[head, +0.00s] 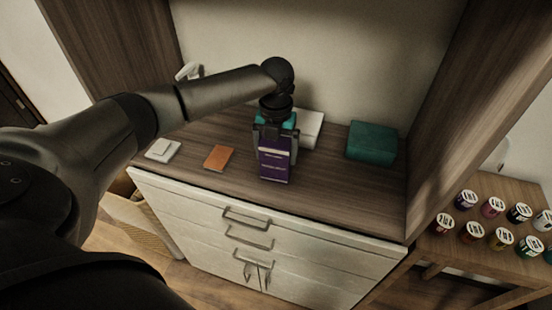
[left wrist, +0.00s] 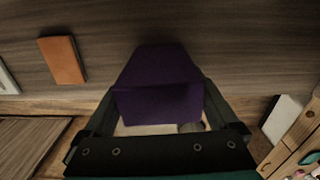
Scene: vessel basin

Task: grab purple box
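The purple box (head: 274,162) stands upright near the front edge of the wooden counter, with pale print on its front. My left gripper (head: 275,132) comes down over it from above, with a finger on each side. In the left wrist view the purple box (left wrist: 158,92) fills the space between the two dark fingers. No gap shows between the fingers and the box sides, so the gripper looks shut on it. The box's base appears at or close to the counter. My right gripper is not in view.
On the counter (head: 330,190) are an orange-brown flat box (head: 218,157), a small white item (head: 162,149), a teal box (head: 371,142) and a white box (head: 310,128) behind the gripper. Wooden side walls bound the counter. Several labelled jars stand on a table (head: 462,250) at the right.

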